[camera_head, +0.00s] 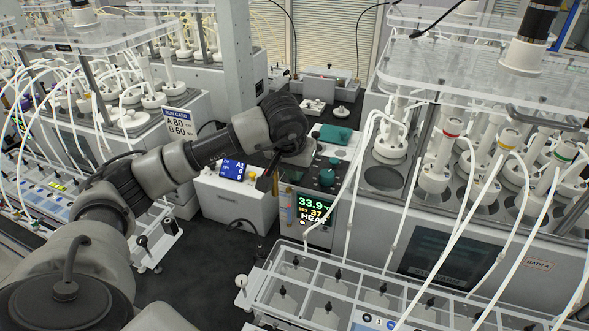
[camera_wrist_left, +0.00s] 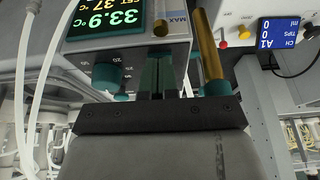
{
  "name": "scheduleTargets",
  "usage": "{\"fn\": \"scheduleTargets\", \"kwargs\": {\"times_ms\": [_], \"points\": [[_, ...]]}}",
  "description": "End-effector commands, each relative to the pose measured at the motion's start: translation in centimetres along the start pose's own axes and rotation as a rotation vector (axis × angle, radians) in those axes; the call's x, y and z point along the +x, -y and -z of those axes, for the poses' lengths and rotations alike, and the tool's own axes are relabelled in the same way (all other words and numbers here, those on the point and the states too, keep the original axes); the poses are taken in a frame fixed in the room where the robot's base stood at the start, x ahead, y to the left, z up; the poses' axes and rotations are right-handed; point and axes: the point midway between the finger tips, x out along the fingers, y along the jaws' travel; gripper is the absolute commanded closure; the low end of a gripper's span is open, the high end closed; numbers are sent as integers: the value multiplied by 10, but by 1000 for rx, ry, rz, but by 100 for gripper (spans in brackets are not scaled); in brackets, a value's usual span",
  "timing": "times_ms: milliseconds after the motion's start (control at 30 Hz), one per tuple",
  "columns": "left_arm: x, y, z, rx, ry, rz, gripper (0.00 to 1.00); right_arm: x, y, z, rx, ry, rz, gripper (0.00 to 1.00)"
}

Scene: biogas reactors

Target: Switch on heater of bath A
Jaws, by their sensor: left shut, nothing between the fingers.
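The heater controller (camera_head: 325,190) stands beside bath A (camera_head: 490,235). Its display (camera_head: 315,210) reads 33.9 °C, with a set value of 37 and the word HEAT; the display (camera_wrist_left: 103,14) also shows, upside down, in the left wrist view. A teal knob (camera_head: 327,177) sits on the controller, also visible in the left wrist view (camera_wrist_left: 106,75). My left gripper (camera_head: 275,172) is over the controller's left side. Its teal fingers (camera_wrist_left: 158,75) are shut and empty, near a small dark round part (camera_wrist_left: 160,28). Whether they touch it is unclear. My right gripper is out of view.
A unit with a blue display (camera_head: 234,170) stands close on the left. A gold tube (camera_wrist_left: 208,50) is just beside my fingers. White hoses (camera_head: 360,170) hang right of the controller, and a clear rack (camera_head: 310,292) stands in front.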

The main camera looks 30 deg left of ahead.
Motion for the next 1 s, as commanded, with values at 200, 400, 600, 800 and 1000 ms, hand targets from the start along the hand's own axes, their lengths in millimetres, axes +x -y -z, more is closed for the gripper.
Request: {"fn": "scheduleTargets", "kwargs": {"times_ms": [200,400,600,800,1000], "points": [[1,0,7,1,5,1,100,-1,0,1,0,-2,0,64],[0,0,15,0,4,0,100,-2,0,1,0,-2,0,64],[-1,0,15,0,3,0,100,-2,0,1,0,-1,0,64],[-10,0,17,0,1,1,100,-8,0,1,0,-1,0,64],[-51,0,21,-6,0,4,100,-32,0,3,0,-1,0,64]]}}
